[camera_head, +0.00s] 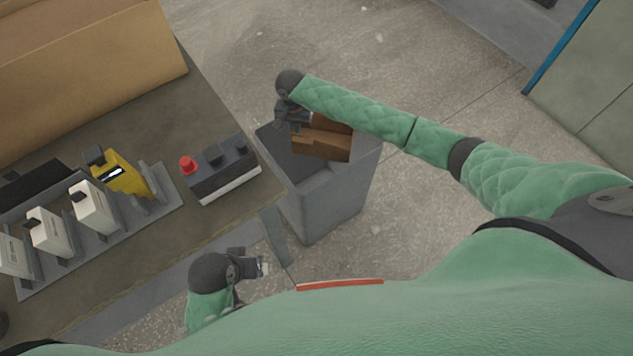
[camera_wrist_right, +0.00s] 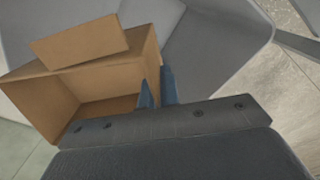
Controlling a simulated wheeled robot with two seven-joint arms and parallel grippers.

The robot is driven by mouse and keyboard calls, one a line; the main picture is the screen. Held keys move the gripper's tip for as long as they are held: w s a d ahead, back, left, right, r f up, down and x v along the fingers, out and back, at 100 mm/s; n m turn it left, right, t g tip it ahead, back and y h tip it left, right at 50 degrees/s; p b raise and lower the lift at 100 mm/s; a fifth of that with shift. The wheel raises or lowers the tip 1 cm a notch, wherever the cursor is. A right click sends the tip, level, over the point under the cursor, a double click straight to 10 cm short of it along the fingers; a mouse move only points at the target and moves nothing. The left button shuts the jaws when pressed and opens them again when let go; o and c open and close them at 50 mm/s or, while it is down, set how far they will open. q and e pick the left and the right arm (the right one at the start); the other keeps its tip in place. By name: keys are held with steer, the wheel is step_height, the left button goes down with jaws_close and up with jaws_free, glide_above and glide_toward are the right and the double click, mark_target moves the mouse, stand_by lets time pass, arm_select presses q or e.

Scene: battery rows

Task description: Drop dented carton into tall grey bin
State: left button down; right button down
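The dented carton (camera_head: 325,146) is an open brown box, held tilted over the mouth of the tall grey bin (camera_head: 335,200). In the right wrist view the carton (camera_wrist_right: 85,75) shows its open side and a bent flap, with the grey bin (camera_wrist_right: 215,45) behind it. My right gripper (camera_head: 298,122) is at the carton's left side in the head view. In the wrist view its fingers (camera_wrist_right: 157,88) are closed on the carton's edge. My left gripper (camera_head: 263,266) hangs low, left of the bin and apart from it; its finger gap is too small to judge.
A brown table (camera_head: 225,125) at the left bears a control box with a red button (camera_head: 220,172), a rack with several white units and a yellow one (camera_head: 120,172), and a large cardboard box (camera_head: 80,75). Concrete floor (camera_head: 410,60) is clear behind the bin.

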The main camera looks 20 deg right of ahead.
steer(key=c, duration=1.6)
jaws_free()
arm_select(q)
steer(key=shift+w+r, duration=0.1)
steer(key=shift+r, duration=0.1)
arm_select(e)
steer(key=shift+o, duration=0.2)
steer(key=shift+r, duration=0.15)
step_height(320, 180, up, 6)
steer(key=shift+r, duration=0.7)
arm_select(q)
steer(key=shift+d+f, duration=0.35)
steer(key=shift+f, duration=0.15)
arm_select(e)
steer(key=shift+r, duration=0.1)
